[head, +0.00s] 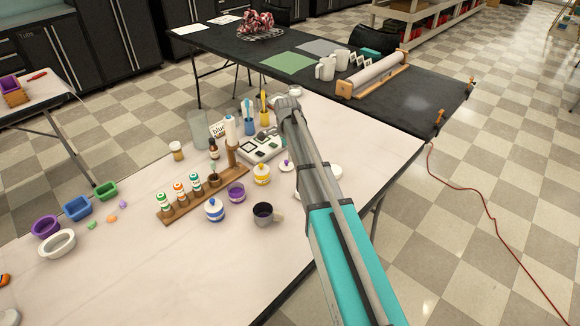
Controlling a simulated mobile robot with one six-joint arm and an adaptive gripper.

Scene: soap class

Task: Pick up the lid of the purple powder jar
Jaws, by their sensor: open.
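The purple powder jar (236,193) stands open on the white table, with purple showing inside its rim. A small white lid with a purple knob (287,165) lies on the table to its upper right, just left of my arm. My arm reaches from the bottom right up over the table. Its far grey end is near the yellow cup and the grey tray. I cannot make out the gripper's fingers here, and my arm hides part of the table right of the lid.
A yellow-marked jar (262,175), a blue-marked jar (214,210) and a dark mug (265,215) stand close by. A wooden rack (180,208) of small bottles is to the left. A white dish (331,172) is partly behind my arm.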

